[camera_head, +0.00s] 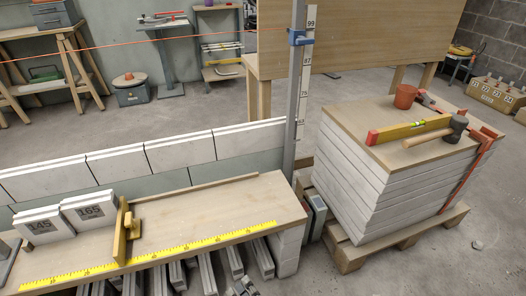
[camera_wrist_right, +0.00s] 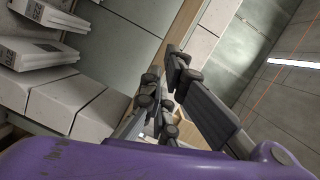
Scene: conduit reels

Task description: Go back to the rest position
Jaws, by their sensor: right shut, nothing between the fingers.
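My right gripper (camera_head: 243,287) shows only as a small dark piece at the bottom edge of the head view, in front of the bench. In the right wrist view my right gripper (camera_wrist_right: 163,82) is shut, with nothing between its dark fingers. It is apart from the bench and blocks. My left gripper is not recognisable in the head view.
A bench (camera_head: 190,213) carries numbered blocks (camera_head: 90,212), a wooden stop (camera_head: 125,232) and a yellow scale (camera_head: 160,256). A low block wall (camera_head: 115,165) runs behind it. At right, a board-topped slab stack (camera_head: 350,185) stands on a pallet (camera_head: 400,243). Open floor (camera_head: 480,200) lies right.

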